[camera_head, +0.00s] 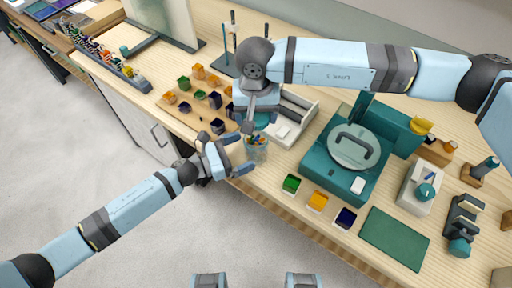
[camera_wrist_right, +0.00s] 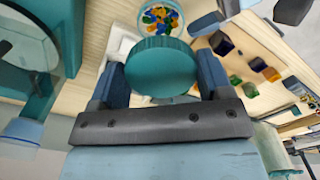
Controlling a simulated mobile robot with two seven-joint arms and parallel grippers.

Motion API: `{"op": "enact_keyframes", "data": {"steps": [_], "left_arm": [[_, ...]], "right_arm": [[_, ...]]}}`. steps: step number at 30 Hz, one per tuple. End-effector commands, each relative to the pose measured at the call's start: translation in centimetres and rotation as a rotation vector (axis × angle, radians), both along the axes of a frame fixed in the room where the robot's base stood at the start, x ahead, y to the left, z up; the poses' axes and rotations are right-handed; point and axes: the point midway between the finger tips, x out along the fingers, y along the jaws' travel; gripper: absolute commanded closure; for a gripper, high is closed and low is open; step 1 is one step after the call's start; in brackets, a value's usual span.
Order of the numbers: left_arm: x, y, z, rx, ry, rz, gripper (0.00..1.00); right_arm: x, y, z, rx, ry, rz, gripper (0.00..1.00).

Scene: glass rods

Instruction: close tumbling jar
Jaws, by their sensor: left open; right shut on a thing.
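A clear jar (camera_head: 257,150) with small coloured pieces inside stands near the table's front edge; its open top shows in the right wrist view (camera_wrist_right: 160,18). My right gripper (camera_head: 250,122) is shut on a round teal lid (camera_wrist_right: 160,68), held above and apart from the jar. In the head view the lid is mostly hidden by the gripper. My left gripper (camera_head: 243,154) is open at the table's edge, its fingers spread at the jar's left side. Whether they touch the jar I cannot tell.
A teal machine with a round grey handled lid (camera_head: 354,147) stands to the right. A white tray (camera_head: 293,122) lies behind the jar. Green, orange and blue open boxes (camera_head: 317,201) line the front edge. A wooden board with several coloured blocks (camera_head: 181,103) is at left.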

Motion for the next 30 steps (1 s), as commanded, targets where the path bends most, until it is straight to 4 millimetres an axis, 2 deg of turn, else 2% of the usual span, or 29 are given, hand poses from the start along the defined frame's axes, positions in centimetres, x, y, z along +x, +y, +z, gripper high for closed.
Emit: {"op": "enact_keyframes", "data": {"steps": [3, 9, 21, 23, 30], "left_arm": [[0.9, -2.0, 0.1, -0.001, -0.002, -0.001, 0.00], [1.7, -3.9, 0.0, 0.000, 0.001, 0.001, 0.00], [1.9, -4.5, 0.0, 0.001, 0.001, 0.000, 0.00], [1.9, -4.5, 0.0, 0.001, 0.001, 0.000, 0.11], [1.9, -4.4, 0.0, 0.001, 0.001, 0.000, 0.67]], "right_arm": [[0.0, 0.0, 0.0, 0.000, 0.000, 0.000, 0.49], [0.0, 0.0, 0.0, 0.000, 0.000, 0.000, 0.49], [0.0, 0.0, 0.0, 0.000, 0.000, 0.000, 0.49], [0.0, 0.0, 0.0, 0.000, 0.000, 0.000, 0.49], [0.0, 0.0, 0.0, 0.000, 0.000, 0.000, 0.49]]}}
